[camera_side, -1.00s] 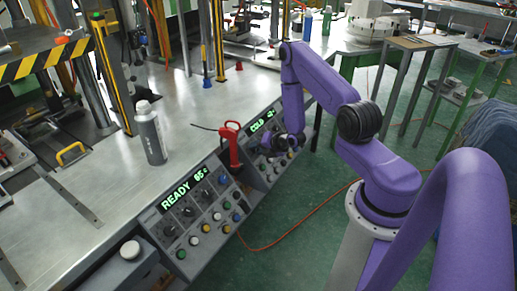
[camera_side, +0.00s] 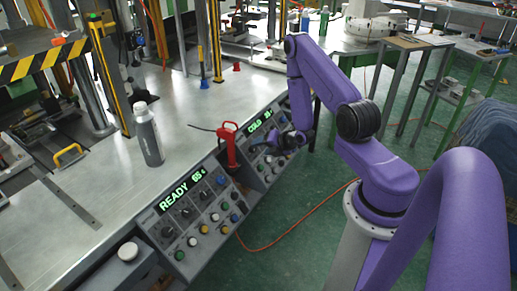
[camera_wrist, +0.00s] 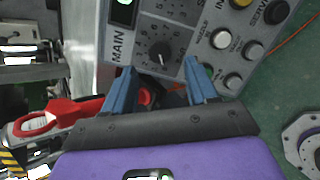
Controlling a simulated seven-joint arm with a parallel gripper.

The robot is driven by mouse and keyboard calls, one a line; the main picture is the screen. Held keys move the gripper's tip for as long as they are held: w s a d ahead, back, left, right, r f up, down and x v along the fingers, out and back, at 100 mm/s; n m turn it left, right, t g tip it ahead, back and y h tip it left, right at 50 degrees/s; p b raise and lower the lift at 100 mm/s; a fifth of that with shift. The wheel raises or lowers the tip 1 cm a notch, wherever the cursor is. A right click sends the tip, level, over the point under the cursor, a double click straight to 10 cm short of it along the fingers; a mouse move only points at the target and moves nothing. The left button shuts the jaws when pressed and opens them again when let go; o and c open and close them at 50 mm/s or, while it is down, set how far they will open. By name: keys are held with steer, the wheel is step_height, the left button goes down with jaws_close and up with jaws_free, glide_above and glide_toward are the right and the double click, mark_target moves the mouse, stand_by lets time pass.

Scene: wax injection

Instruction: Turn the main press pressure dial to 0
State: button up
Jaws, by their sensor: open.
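The dial under the word MAIN is a black knob (camera_wrist: 160,52) on the grey control panel (camera_wrist: 178,22), ringed by printed numbers. It is near the top middle of the wrist view; the number its pointer marks is too small to read surely. My gripper (camera_wrist: 160,67) is open, its two blue fingers apart on either side just below the knob, with nothing held. I cannot tell whether they touch the panel. In the side view my gripper (camera_side: 276,146) is over the right-hand panel with the COLD display (camera_side: 259,126), and hides part of its knobs.
A red-handled tool (camera_side: 230,145) stands between the panels, close left of my gripper; its red part (camera_wrist: 62,115) shows in the wrist view. A READY panel (camera_side: 205,215) is nearer the camera. A grey bottle (camera_side: 148,135) stands on the bench. Push buttons (camera_wrist: 221,38) lie right of the dial.

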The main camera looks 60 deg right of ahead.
steer(key=shift+v, duration=1.4)
